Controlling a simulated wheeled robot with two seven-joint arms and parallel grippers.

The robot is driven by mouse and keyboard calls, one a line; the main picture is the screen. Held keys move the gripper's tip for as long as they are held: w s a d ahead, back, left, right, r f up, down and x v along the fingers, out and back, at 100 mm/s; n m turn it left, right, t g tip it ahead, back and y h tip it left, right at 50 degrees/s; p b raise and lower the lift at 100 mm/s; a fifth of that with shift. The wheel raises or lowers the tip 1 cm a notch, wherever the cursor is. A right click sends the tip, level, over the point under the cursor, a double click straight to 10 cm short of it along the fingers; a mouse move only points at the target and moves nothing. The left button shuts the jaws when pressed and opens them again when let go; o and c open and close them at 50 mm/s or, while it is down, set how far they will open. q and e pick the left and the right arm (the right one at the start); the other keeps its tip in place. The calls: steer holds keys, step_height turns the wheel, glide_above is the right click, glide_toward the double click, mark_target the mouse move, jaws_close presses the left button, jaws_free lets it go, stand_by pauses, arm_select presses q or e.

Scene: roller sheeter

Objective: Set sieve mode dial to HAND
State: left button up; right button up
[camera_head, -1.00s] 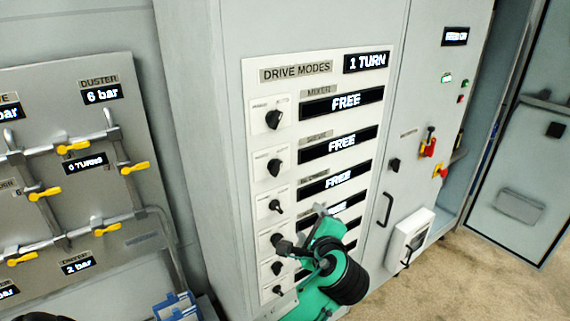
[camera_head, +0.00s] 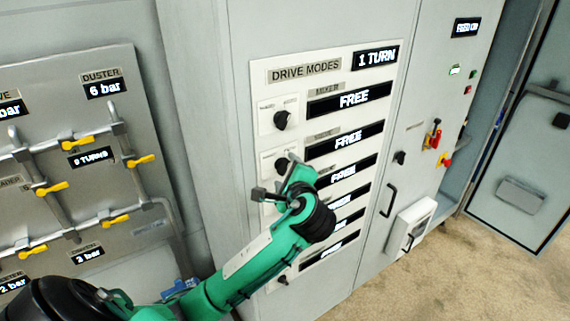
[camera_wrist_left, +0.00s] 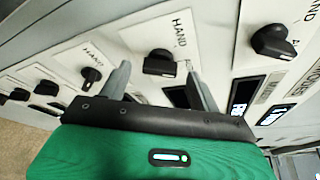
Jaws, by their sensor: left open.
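The drive modes panel (camera_head: 326,66) is on the grey cabinet, with a column of black dials. The second dial (camera_head: 281,165), beside a label too blurred to read and a FREE display (camera_head: 344,140), is partly hidden by my left gripper (camera_head: 274,177). In the left wrist view, this dial (camera_wrist_left: 159,63) sits between the open fingers of my left gripper (camera_wrist_left: 157,68), under the word HAND on its plate. I cannot tell whether the fingers touch it. My right gripper is not in view.
The mixer dial (camera_head: 282,120) is just above, and it shows at the right of the wrist view (camera_wrist_left: 272,41). More dials lie below, partly behind my arm. A pipe panel with yellow valves (camera_head: 115,220) stands left. A handle (camera_head: 388,200) is to the right.

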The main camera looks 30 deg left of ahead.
mark_target(283, 166)
arm_select(q)
steer(key=shift+x, duration=0.85)
steer(key=shift+w+a+f, duration=0.1)
steer(key=shift+w+a, duration=0.1)
steer(key=shift+w, duration=0.05)
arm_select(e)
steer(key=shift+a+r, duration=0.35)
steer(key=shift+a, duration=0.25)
arm_select(q)
steer(key=c, duration=1)
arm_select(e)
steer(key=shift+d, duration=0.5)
